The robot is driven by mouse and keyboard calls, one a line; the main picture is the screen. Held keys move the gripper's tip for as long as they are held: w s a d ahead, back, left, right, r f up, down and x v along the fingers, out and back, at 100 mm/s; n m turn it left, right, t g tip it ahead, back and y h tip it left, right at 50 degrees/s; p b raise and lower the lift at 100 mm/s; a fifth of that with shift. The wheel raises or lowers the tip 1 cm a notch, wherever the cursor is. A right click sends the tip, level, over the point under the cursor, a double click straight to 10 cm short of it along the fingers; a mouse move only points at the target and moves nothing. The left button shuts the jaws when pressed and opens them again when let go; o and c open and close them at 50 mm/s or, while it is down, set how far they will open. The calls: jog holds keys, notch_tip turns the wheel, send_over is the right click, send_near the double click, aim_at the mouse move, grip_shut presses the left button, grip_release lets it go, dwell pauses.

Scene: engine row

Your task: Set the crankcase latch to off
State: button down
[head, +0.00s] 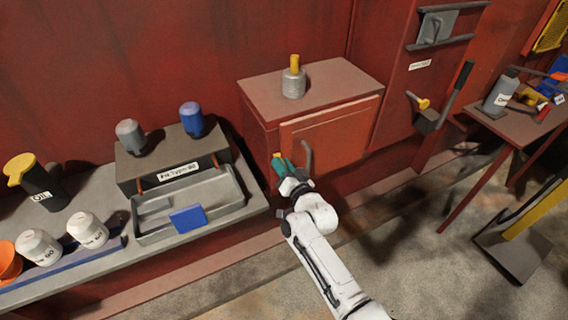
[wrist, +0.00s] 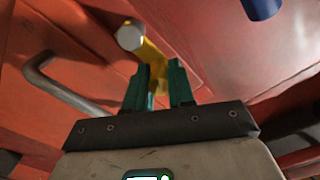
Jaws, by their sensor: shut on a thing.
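A yellow latch (wrist: 150,52) with a pale round end sits at the front edge of the red cabinet (head: 265,92). In the wrist view its lower part runs between my gripper's green fingers (wrist: 160,88). My gripper (head: 280,167) is shut on it at the cabinet's front left. In the head view only the latch's yellow tip (head: 277,155) shows above the fingers. A grey curved handle (head: 308,157) stands out from the cabinet door just right of my gripper. It also shows in the wrist view (wrist: 62,88). The latch's markings cannot be read.
A grey tray (head: 240,205) with a blue block (head: 187,218) lies on the bench at left. A grey can with a yellow top (head: 293,80) stands on the cabinet. A yellow-knobbed wall lever (head: 430,115) is at right. The floor at lower right is partly clear.

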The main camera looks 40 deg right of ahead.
jog(key=shift+a+f, duration=0.1)
jog(key=shift+a, duration=0.05)
jog(key=c, duration=1)
grip_release()
jog(key=shift+o, duration=0.2)
jog(key=p+v, duration=0.2)
jog(key=v, duration=0.8)
jog(key=shift+s+p, duration=0.35)
jog(key=shift+p, duration=0.05)
jog(key=shift+a, duration=0.1)
